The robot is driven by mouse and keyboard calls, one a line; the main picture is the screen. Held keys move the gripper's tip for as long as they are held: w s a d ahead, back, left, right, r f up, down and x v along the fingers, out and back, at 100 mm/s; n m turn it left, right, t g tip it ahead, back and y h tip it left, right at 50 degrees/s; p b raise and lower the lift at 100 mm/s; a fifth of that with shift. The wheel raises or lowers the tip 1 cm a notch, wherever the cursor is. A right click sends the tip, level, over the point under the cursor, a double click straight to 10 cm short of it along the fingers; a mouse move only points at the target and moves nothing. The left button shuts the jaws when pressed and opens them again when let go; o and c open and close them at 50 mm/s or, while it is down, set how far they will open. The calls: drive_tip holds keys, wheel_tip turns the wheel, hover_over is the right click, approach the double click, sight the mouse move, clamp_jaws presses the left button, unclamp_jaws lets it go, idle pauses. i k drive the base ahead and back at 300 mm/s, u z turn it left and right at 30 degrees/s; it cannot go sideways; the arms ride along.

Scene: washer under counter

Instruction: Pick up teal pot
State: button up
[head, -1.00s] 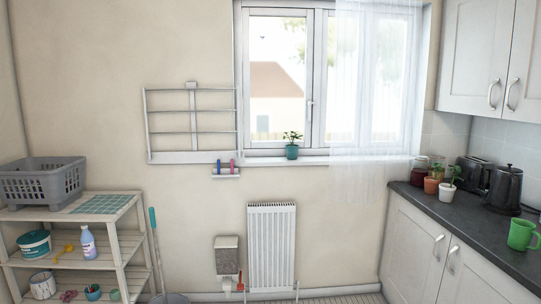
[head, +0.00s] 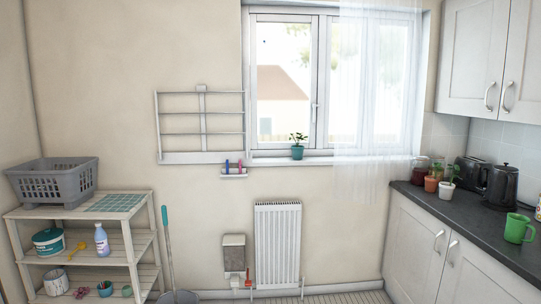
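The teal pot (head: 297,153) holds a small green plant and stands upright on the window sill (head: 340,160), near the sill's left part. My gripper does not show in the head view.
A radiator (head: 278,245) is on the wall below the sill. A wall drying rack (head: 202,125) is left of the window. Shelves (head: 85,232) with a grey basket (head: 52,182) stand at the left. A dark counter (head: 470,213) with pots, a kettle (head: 501,186) and a green mug (head: 517,228) runs along the right.

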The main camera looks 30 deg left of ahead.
sight(298, 150)
drive_tip(key=u, duration=0.85)
drive_tip(key=k, duration=0.95)
drive_tip(key=i, duration=0.7)
